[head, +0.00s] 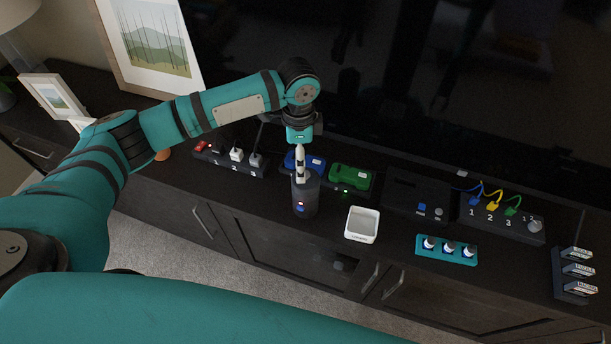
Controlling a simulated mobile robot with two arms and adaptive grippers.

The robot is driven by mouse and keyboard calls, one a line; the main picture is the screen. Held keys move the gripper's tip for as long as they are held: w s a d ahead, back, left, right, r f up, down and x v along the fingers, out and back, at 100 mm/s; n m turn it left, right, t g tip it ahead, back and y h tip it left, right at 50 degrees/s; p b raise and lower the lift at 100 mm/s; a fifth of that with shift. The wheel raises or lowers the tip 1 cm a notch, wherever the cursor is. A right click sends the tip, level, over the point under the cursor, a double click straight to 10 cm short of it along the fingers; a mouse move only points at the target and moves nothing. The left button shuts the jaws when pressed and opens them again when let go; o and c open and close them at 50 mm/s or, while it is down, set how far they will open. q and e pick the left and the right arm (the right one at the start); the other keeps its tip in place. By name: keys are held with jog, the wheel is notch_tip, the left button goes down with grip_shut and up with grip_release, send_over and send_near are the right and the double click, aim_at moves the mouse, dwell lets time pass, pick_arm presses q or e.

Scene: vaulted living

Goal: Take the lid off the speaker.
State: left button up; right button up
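A dark grey cylinder (305,199), which looks like the speaker, stands upright near the front edge of the cabinet top. It has a red light and a blue button on its front. My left gripper (300,175) comes down over it from above, its pale fingers reaching the cylinder's top. The fingers hide part of that top, and I cannot make out a separate lid. The fingers show as one narrow shape, so I cannot tell whether they are open or shut, or touch the top. My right gripper is out of view.
A white tray (374,224) stands right of the cylinder. Behind are blue (315,163) and green (350,179) devices, and a power strip (229,158) at left. Right are a teal holder (464,255) and a panel with coloured cables (500,217). The dark TV screen (450,90) rises behind.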

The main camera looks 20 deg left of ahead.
aim_at(306, 179)
pick_arm(q)
notch_tip(306, 179, down, 3)
jog(key=shift+f, duration=0.15)
jog(key=shift+d+f+p, duration=0.1)
jog(key=shift+f+p, duration=0.4)
jog(key=shift+p, duration=0.05)
jog(key=f, duration=0.2)
jog(key=f+p, duration=0.1)
jog(key=shift+s+d+f, duration=0.1)
jog(key=shift+d+f, duration=0.15)
jog(key=shift+f, duration=0.5)
jog(key=shift+c, duration=0.2)
jog(key=c, duration=1)
